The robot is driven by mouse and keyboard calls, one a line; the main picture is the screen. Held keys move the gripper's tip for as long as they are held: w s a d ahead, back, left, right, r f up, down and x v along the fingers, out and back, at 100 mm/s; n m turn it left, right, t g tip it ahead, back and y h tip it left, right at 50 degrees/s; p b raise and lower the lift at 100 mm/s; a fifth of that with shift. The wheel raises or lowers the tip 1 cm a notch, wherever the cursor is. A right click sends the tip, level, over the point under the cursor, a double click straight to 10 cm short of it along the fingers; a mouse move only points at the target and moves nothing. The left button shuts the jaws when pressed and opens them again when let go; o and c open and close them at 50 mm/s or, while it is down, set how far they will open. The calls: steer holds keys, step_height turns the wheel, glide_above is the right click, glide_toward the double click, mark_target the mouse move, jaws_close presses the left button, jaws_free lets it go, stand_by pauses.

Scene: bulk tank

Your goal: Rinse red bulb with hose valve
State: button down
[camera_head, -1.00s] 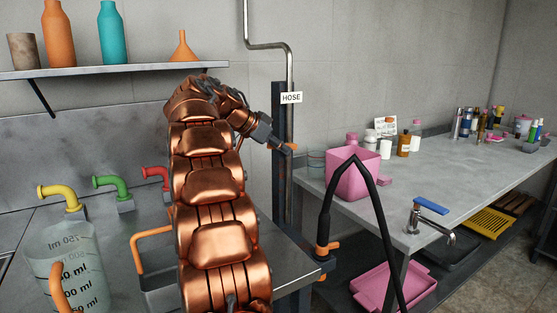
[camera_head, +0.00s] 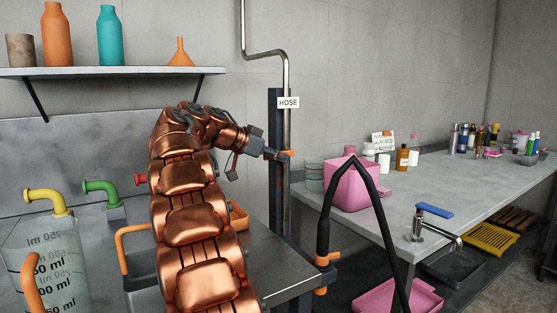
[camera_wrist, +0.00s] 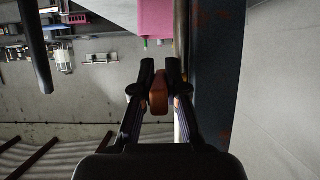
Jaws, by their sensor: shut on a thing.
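My gripper (camera_head: 279,154) is shut on the small orange valve handle (camera_head: 289,154) on the upright pipe (camera_head: 286,205) below the white HOSE sign (camera_head: 288,102). In the wrist view the orange handle (camera_wrist: 158,94) sits between the two dark fingers. A black hose (camera_head: 324,202) arches in front of the pink bin, with orange fittings (camera_head: 328,259) low on its left side. My copper arm hides part of the left counter.
A clear measuring jug (camera_head: 50,250) stands front left, beside yellow (camera_head: 45,195), green (camera_head: 100,187) and red (camera_head: 141,179) spouts. Bottles stand on the wall shelf (camera_head: 110,72).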

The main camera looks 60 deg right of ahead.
steer(key=shift+f, duration=0.15)
steer(key=c, duration=1.2)
jaws_free()
steer(key=v, duration=0.7)
steer(key=shift+a+r, duration=0.25)
steer(key=shift+a, duration=0.05)
steer(key=shift+w, duration=0.15)
